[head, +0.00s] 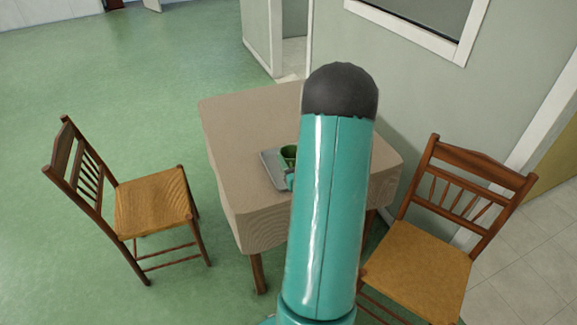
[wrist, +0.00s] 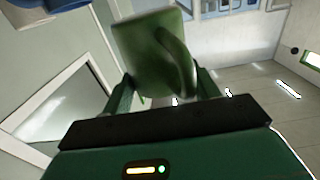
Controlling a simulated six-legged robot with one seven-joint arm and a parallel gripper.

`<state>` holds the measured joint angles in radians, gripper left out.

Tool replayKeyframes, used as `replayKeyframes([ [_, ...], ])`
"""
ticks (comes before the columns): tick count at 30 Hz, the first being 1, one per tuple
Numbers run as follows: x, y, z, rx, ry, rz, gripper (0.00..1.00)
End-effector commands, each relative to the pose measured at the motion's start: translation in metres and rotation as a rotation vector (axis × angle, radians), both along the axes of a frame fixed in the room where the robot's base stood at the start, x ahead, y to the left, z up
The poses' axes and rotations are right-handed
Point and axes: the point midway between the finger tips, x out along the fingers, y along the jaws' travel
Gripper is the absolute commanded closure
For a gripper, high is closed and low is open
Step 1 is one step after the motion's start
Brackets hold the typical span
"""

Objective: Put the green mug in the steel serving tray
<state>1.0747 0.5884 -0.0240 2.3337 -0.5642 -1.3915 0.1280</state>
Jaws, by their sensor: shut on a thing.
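The green mug (wrist: 147,52) is between the two fingers of my gripper (wrist: 165,84) in the wrist view, with its handle toward the camera. The gripper is shut on it. In the head view, the mug (head: 288,152) shows as a small dark green rim over the steel serving tray (head: 270,168). The tray lies on the table, and its right part is hidden behind my arm. I cannot tell whether the mug touches the tray or hangs just above it.
The table (head: 240,122) has a brown cover, bare at the left and back. Wooden chairs stand at its left (head: 150,203) and right (head: 418,268). A wall with a framed window (head: 420,20) is behind. Green floor (head: 90,85) is open at the left.

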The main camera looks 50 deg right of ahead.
Motion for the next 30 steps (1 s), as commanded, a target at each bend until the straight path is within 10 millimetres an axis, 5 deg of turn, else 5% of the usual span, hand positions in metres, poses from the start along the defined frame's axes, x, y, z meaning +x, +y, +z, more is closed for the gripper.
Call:
replayKeyframes([
  [12,0.055,-0.041,-0.058,0.000,-0.001,0.002,0.68],
  [30,0.066,-0.049,-0.103,-0.002,-0.001,0.003,0.68],
])
